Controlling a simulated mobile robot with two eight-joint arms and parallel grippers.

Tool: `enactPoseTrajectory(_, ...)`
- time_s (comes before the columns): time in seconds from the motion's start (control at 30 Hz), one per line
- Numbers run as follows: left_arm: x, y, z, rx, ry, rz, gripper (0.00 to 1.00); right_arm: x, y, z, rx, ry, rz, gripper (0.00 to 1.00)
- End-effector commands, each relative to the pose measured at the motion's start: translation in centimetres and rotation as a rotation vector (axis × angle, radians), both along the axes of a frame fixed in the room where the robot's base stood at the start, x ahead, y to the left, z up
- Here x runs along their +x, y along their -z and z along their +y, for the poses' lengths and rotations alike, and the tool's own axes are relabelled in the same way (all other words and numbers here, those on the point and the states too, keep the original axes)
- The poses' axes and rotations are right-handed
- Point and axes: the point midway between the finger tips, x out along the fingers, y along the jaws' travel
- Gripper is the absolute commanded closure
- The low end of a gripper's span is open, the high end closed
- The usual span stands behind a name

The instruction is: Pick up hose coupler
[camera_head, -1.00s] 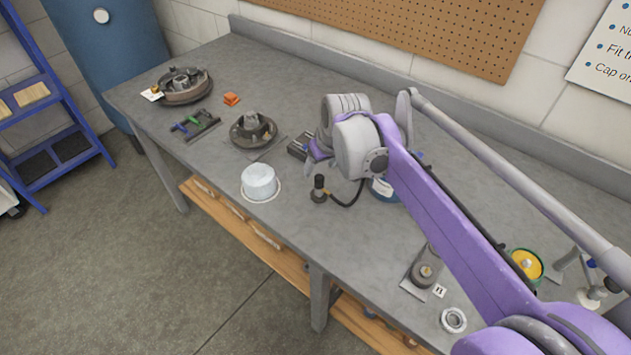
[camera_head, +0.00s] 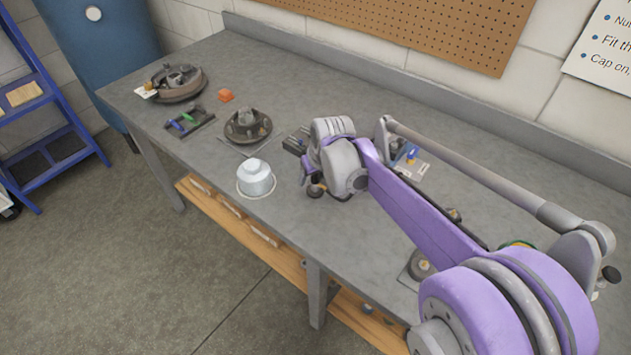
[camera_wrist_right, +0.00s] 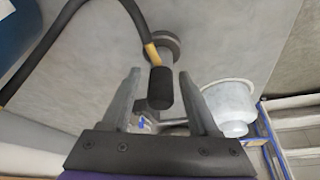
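The hose coupler (camera_wrist_right: 161,88) has a black grip, a grey body and a round base, and a black hose with a yellow end joins it. In the right wrist view it lies between the two fingers of my right gripper (camera_wrist_right: 159,80), which is open with gaps on both sides. In the head view my right gripper (camera_head: 309,174) is low at the bench, and the coupler (camera_head: 315,190) is mostly hidden by it and the wrist. My left gripper is not in view.
A white tub (camera_head: 256,179) stands close left of the coupler, also in the wrist view (camera_wrist_right: 230,106). A brake hub (camera_head: 247,126) is behind it. The bench (camera_head: 190,150) front edge is near.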

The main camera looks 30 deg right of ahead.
Motion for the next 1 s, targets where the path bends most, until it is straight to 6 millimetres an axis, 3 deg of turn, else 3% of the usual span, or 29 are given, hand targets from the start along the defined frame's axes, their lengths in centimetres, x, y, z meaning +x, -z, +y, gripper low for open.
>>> enactPoseTrajectory(0.07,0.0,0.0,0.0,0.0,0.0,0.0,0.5,0.0,0.0,0.0,0.0,0.0,0.0,0.56)
enactPoseTrajectory(0.3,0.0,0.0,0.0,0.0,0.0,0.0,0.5,0.0,0.0,0.0,0.0,0.0,0.0,0.99)
enactPoseTrajectory(0.77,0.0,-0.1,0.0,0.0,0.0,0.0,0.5,0.0,-0.4,0.0,0.0,0.0,0.0,1.0)
enactPoseTrajectory(1.0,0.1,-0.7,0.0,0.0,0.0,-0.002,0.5,0.0,-4.3,0.0,0.0,0.0,0.0,1.0)
